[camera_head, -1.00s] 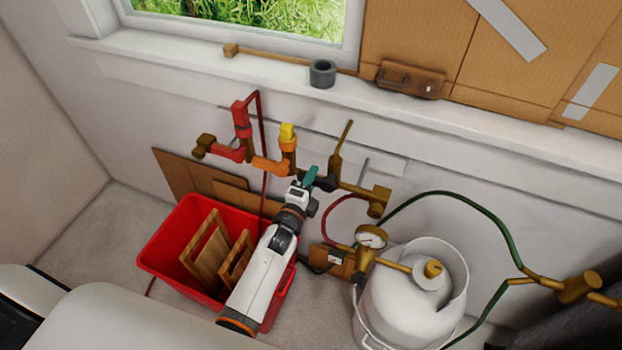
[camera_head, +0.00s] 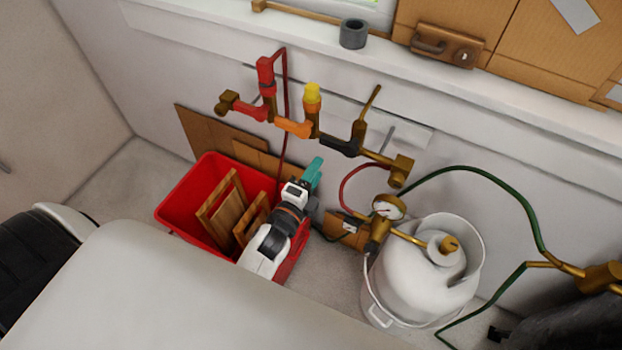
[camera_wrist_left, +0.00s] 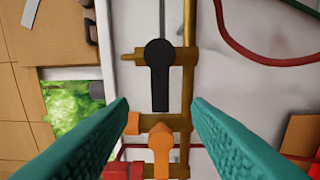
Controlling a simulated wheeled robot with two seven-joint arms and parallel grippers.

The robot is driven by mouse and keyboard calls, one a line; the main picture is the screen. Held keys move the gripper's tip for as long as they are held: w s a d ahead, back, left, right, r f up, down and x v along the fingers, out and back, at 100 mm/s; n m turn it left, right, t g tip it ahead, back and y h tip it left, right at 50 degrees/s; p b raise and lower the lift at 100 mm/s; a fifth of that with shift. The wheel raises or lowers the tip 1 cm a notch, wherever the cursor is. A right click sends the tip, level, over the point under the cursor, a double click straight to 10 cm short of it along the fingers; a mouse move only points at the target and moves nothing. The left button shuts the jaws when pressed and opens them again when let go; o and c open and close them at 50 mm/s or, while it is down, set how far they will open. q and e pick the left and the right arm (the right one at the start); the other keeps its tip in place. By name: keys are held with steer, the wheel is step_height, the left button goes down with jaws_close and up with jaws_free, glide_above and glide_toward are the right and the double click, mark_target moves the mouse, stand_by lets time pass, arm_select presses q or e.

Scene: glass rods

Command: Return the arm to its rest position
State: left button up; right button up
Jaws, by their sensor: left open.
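My left arm (camera_head: 266,245) reaches up from below the middle of the head view, over the red bin's right side. Its left gripper (camera_head: 315,172) has teal fingers and sits in front of the wall, below the pipework. In the left wrist view the two fingers (camera_wrist_left: 160,104) are spread apart with nothing held. Beyond them, the black valve handle (camera_wrist_left: 160,75) lies in line with the gap, apart from the fingers. It also shows in the head view (camera_head: 340,146), lying along the brass pipe. My right gripper is not in view.
The red bin (camera_head: 180,200) with wooden frames (camera_head: 222,212) stands under the arm. A white gas tank (camera_head: 415,275) with a gauge (camera_head: 388,207) and hoses stands to the right. Floor is bare at left.

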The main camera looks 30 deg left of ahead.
arm_select(q)
steer(key=shift+s, duration=0.8)
steer(key=s+d+f+n+g, duration=0.1)
steer(key=s+f+n+g, duration=0.25)
steer(key=f, duration=0.65)
steer(key=s+f+n+g, duration=0.2)
steer(key=s+f, duration=0.3)
steer(key=f, duration=0.5)
steer(key=s+d+f+n+g, duration=0.1)
steer(key=s+f+n+g, duration=0.25)
steer(key=f, duration=0.65)
steer(key=s+a+f+n+g, duration=0.2)
steer(key=s+f, duration=0.2)
steer(key=s, duration=0.4)
steer(key=s+a+f+n+g, duration=0.2)
steer(key=s+f, duration=0.3)
steer(key=s, duration=0.4)
steer(key=s+a+f+n+g+b, duration=0.1)
steer(key=s+a+f+n+g, duration=0.1)
steer(key=s, duration=0.6)
step_height(320, 180, down, 3)
steer(key=shift+s+f+n+g+y, duration=0.25)
steer(key=shift+n+g, duration=0.35)
steer(key=shift+g, duration=0.4)
steer(key=shift+w+d+r, duration=0.1)
